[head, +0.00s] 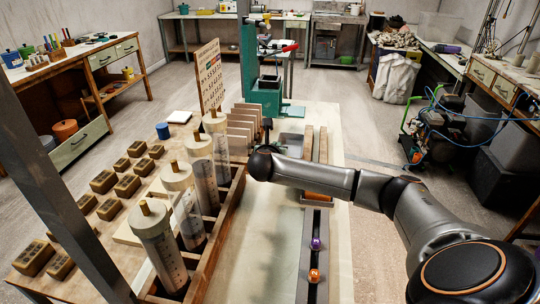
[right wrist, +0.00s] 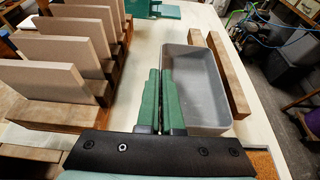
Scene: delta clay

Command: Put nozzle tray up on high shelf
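The nozzle tray appears to be the grey, open rectangular tray (right wrist: 207,112) on the pale bench, right of centre in the right wrist view. It looks empty. In the head view the tray (head: 291,141) is small and partly hidden by my right arm. My right gripper (right wrist: 162,75) has its green fingers close together at the tray's left wall, one outside and one over the inside, and looks shut on that wall. In the head view my right gripper (head: 268,128) points away from me, mostly hidden by the wrist. My left gripper and a high shelf are not clearly seen.
A wooden rack with upright tiles (right wrist: 68,82) stands left of the tray. Wooden bars (right wrist: 232,80) lie close on its right. Tall clear cylinders (head: 158,245) stand nearer, on the left. A green press (head: 262,85) stands behind. A grey post (head: 62,195) crosses the left side.

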